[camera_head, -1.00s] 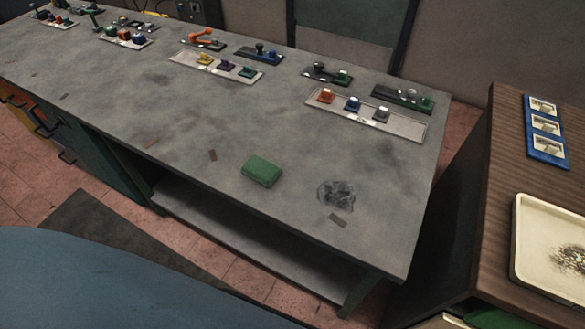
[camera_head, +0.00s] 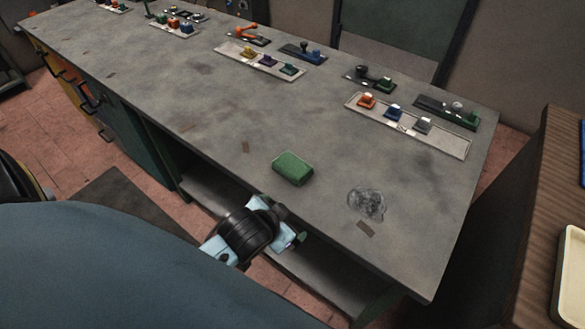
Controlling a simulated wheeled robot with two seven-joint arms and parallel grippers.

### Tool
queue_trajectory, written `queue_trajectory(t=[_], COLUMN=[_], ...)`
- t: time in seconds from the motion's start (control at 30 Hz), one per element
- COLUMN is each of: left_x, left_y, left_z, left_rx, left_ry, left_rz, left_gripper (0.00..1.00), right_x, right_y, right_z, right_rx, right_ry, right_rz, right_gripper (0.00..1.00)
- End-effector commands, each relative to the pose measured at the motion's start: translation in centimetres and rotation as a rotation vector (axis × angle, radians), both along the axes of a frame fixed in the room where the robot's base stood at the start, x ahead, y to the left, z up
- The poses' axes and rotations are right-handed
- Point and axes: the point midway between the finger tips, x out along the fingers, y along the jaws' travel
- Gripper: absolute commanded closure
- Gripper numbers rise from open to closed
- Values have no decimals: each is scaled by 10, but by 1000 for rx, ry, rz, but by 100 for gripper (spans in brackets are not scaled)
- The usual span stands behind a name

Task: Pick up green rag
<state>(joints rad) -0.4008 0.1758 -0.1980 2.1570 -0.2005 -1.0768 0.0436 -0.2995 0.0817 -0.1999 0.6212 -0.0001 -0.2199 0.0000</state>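The green rag (camera_head: 293,168) lies as a folded, rounded block on the grey worktable (camera_head: 330,205), near its front edge. What looks like my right arm, with a black joint and pale blue parts, rises from below in front of that edge. Its end, my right gripper (camera_head: 288,225), is below and apart from the rag in the picture. Its fingers are too unclear to tell whether they are open or shut. My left gripper is not in view.
White trays with coloured knobs (camera_head: 262,62) (camera_head: 410,124) and dark switch plates (camera_head: 370,80) line the far side. A brown surface (camera_head: 545,200) stands at right. Table around the rag is clear.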

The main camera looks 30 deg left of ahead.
Motion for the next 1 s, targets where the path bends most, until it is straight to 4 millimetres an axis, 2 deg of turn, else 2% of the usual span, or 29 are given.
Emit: queue_trajectory(t=[0.03,0.07,0.27,0.37,0.47,0.53,0.6,0.7,0.8,0.87,0.93,1.0], left_x=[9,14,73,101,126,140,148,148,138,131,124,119], left_y=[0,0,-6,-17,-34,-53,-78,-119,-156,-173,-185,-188], left_z=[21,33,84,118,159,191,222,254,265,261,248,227], left_rx=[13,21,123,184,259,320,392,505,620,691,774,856], left_ry=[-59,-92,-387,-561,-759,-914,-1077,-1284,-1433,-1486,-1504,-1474], left_rz=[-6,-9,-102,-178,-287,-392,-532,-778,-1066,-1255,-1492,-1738], left_gripper=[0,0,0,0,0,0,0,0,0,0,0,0], right_x=[-1,-1,-2,-2,-2,-2,-2,-2,-2,-2,-2,-2], right_y=[0,0,0,0,0,0,0,0,0,0,1,1], right_z=[-2,-2,-2,-2,-2,-2,-2,-3,-3,-3,-3,-3], right_rx=[0,0,-1,-1,-1,-1,-1,0,0,0,0,1], right_ry=[2,2,4,4,4,4,4,4,4,3,3,3], right_rz=[0,0,-1,-1,-1,-1,-1,-1,-1,-1,-1,-1], right_gripper=[41,41,41,41,41,41,41,41,41,41,41,41])
